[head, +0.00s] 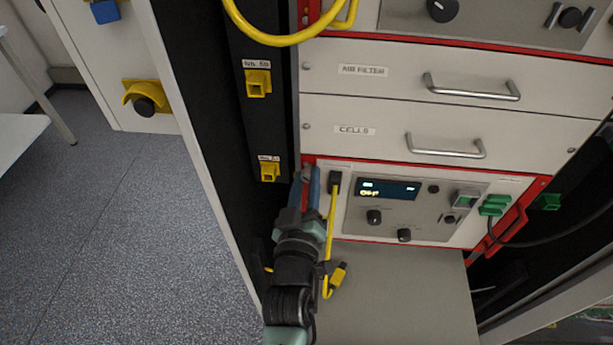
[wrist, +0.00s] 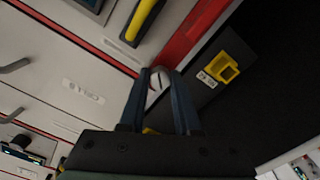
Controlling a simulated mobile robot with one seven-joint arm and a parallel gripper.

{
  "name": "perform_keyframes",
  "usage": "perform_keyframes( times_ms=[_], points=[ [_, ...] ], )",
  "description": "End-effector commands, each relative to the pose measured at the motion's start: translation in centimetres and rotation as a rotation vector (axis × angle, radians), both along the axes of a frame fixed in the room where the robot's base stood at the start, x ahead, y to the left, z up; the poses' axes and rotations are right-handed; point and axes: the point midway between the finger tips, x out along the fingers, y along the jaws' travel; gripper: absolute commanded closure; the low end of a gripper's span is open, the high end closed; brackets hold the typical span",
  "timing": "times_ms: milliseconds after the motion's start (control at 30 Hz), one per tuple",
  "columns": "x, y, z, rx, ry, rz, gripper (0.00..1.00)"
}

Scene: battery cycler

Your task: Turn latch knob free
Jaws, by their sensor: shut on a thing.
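My gripper (head: 308,178) is at the upper left corner of the red-framed unit (head: 420,208), below the CELLS drawer, with its blue fingers pointing up. In the wrist view, my gripper (wrist: 158,74) has its two fingers closed on either side of a small pale round latch knob (wrist: 155,87) with a dark slot-like mark. The knob sits beside the red edge strip. In the head view the fingers mostly hide the knob. How far it is turned cannot be told.
A yellow cable (head: 330,235) hangs just right of my gripper, its loose plug (head: 336,279) near the grey shelf (head: 400,290). Yellow sockets (head: 257,84) line the black post on the left. Drawer handles (head: 445,147) project above. Green connectors (head: 493,205) sit at right.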

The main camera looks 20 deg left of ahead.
Motion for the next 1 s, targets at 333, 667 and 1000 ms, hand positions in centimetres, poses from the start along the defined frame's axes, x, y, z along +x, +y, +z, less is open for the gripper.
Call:
perform_keyframes(
  times_ms=[333,667,1000],
  points=[
    [-0.02,0.02,0.09,-0.317,-0.091,0.001,1.0],
    [-0.02,0.05,0.01,-0.577,-0.165,0.001,1.0],
    [-0.02,0.03,-0.03,-0.726,-0.208,0.001,1.0]
  ],
)
